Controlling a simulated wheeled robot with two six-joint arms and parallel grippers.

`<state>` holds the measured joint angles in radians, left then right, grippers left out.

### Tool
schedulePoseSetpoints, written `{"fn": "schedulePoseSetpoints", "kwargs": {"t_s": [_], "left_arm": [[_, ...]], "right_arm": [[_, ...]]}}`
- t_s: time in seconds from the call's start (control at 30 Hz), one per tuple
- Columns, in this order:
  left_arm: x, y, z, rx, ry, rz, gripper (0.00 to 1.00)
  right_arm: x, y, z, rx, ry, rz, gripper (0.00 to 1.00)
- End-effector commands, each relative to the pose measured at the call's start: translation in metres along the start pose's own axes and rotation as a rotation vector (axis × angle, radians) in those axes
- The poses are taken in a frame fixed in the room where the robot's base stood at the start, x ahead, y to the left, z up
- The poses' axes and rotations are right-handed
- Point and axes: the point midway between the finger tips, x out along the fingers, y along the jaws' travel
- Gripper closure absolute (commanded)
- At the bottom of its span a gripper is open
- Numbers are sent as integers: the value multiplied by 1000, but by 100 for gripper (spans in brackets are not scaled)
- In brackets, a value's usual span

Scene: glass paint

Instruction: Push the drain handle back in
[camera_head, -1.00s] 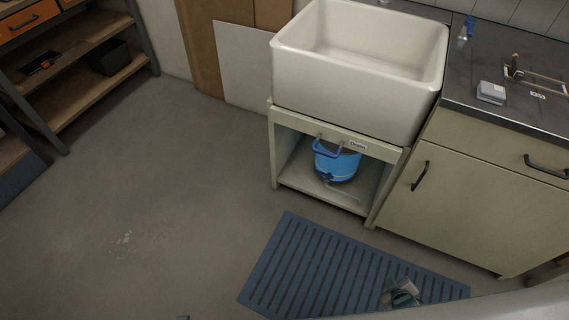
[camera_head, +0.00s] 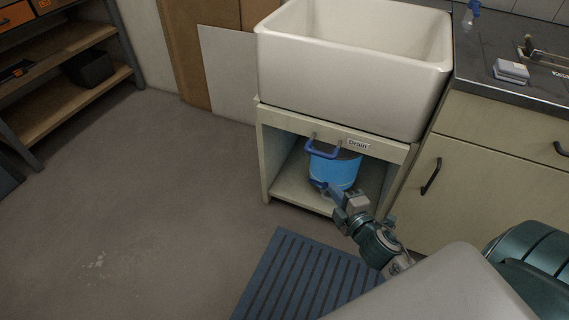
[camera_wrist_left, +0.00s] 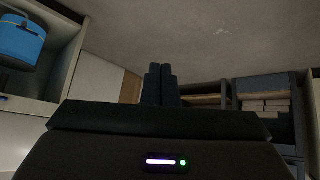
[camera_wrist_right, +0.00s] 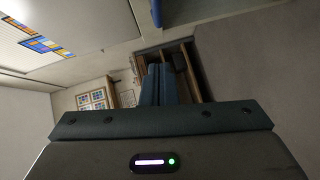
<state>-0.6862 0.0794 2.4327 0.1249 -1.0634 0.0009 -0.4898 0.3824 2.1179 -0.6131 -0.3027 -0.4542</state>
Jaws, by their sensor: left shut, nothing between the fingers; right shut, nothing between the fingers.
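The blue U-shaped drain handle (camera_head: 322,152) stands out in front of the rail under the white sink (camera_head: 340,88), left of the "Drain" label (camera_head: 358,144). My right gripper (camera_head: 320,186) comes in from the lower right. Its fingers are shut and empty, below the handle and apart from it, in front of the blue bucket (camera_head: 335,172). The shut fingers also show in the right wrist view (camera_wrist_right: 163,72). My left gripper (camera_wrist_left: 160,72) is shut and empty in its wrist view, and is out of the head view.
The sink stand has an open shelf (camera_head: 290,190) holding the bucket. A cabinet with a dark counter (camera_head: 490,90) stands close on the right. A slatted blue mat (camera_head: 300,275) lies in front. Open floor spreads left, with a shelf unit (camera_head: 65,105) beyond it.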

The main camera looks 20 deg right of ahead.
Motion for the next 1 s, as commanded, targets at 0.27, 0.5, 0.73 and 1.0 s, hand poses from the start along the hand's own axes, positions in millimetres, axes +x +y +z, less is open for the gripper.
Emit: {"fn": "schedulePoseSetpoints", "kwargs": {"t_s": [0.27,0.5,0.73,1.0], "left_arm": [[-2,0,-1,0,1,1,100],[-4,-1,-2,5,-14,-5,100],[-12,-6,-2,24,-76,-27,100],[-17,-9,-1,35,-123,-43,100]], "right_arm": [[0,2,-1,-2,1,3,100],[11,3,0,0,0,4,100],[50,4,-1,2,0,5,100],[102,3,-1,2,0,4,100]]}}
